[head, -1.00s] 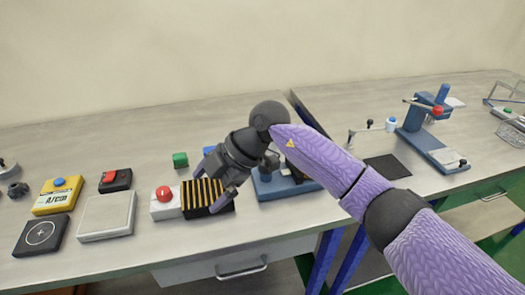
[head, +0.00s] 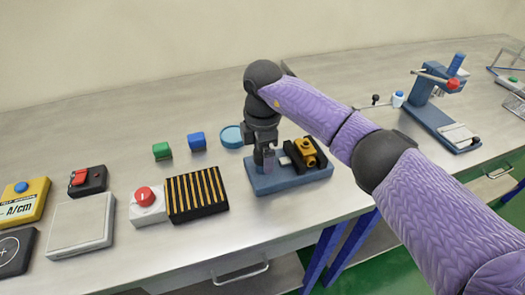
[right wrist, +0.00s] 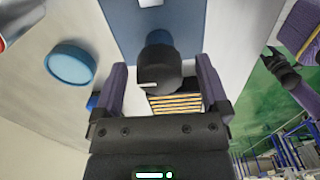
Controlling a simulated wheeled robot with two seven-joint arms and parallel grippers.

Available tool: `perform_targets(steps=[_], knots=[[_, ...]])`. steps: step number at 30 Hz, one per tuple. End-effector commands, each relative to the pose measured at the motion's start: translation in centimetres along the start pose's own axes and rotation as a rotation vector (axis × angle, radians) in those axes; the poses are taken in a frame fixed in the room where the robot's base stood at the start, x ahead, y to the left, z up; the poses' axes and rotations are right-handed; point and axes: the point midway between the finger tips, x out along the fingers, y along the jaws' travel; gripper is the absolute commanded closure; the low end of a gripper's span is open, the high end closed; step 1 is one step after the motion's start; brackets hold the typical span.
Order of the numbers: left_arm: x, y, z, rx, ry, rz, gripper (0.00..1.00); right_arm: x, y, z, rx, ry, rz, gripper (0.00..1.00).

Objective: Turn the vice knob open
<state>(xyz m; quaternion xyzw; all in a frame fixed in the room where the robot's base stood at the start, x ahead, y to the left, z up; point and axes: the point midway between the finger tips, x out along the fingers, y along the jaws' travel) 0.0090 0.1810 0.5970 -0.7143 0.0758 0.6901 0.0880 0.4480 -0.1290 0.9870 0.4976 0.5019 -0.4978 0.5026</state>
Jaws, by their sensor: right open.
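The vice has a blue base (head: 292,181) on the bench, with a yellow part (head: 306,152) between dark jaws at its right end. My right gripper (head: 265,160) points down at the left end of the vice. In the right wrist view, its open fingers (right wrist: 160,68) stand on either side of the dark round vice knob (right wrist: 159,72), apparently with gaps. In the head view the gripper largely hides the knob. A dark hand on a purple arm, apparently my left gripper (right wrist: 286,72), shows at the right of the right wrist view; its jaws are unclear.
A striped black-yellow block (head: 197,194) and a red-knob box (head: 147,205) stand left of the vice. A blue dish (head: 231,137), blue cube (head: 197,141) and green cube (head: 162,151) lie behind. A blue press stand (head: 440,120) is far right.

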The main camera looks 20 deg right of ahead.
Motion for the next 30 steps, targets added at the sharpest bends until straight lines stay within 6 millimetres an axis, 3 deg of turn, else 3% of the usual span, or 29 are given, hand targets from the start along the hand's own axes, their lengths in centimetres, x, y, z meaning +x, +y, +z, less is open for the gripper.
perform_targets(steps=[4, 5, 18, 30], knots=[[-0.03, -0.07, -0.28, 0.0, 0.005, -0.001, 0.41, -0.06, 0.0, -0.01, 0.0, 0.0, 0.0, 0.05], [-0.03, -0.07, -0.31, 0.0, 0.006, -0.001, 0.41, -0.06, 0.0, -0.01, 0.0, 0.0, 0.0, 0.09], [-0.03, -0.09, -0.31, 0.001, 0.006, -0.001, 0.41, -0.08, 0.0, -0.01, -0.001, 0.001, 0.0, 0.99], [-0.52, -0.12, -0.31, 0.001, 0.006, -0.002, 0.41, -0.21, 0.0, 0.04, -0.104, -0.001, 0.0, 0.99]])
